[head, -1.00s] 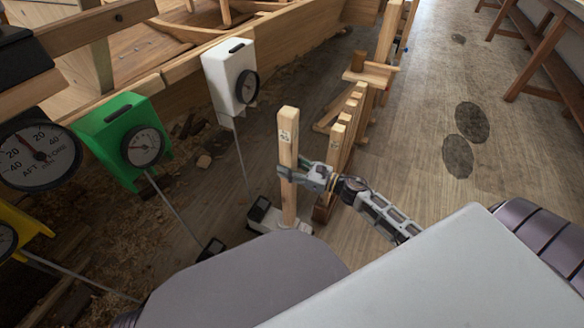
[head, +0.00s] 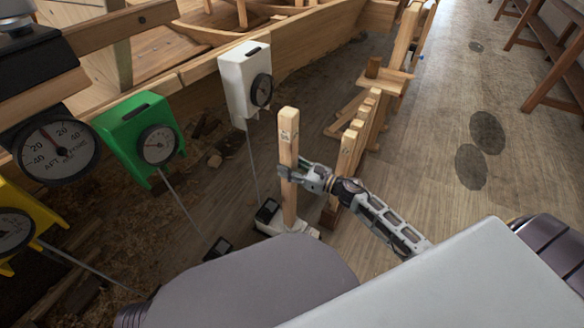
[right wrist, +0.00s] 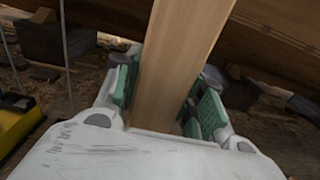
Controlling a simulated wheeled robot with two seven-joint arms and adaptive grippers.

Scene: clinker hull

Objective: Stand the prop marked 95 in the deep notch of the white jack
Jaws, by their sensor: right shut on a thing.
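A tall square wooden prop (head: 288,160) stands upright in the head view, with a small dark mark near its top that is too small to read surely. My right gripper (head: 287,174) is shut around it at mid-height, and the prop (right wrist: 178,65) also shows between the green pads in the right wrist view. Its foot is at a low white jack (head: 301,228) on the floor, partly hidden by the prop and my own body. I cannot tell whether the foot sits in a notch or only over it. My left gripper is not in view.
Several shorter wooden props (head: 354,142) stand in a row just right of the held prop. White (head: 240,90), green (head: 122,133) and yellow (head: 35,222) dial boxes line the wooden hull at left, with thin rods slanting down. Open floor (head: 440,140) lies at right.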

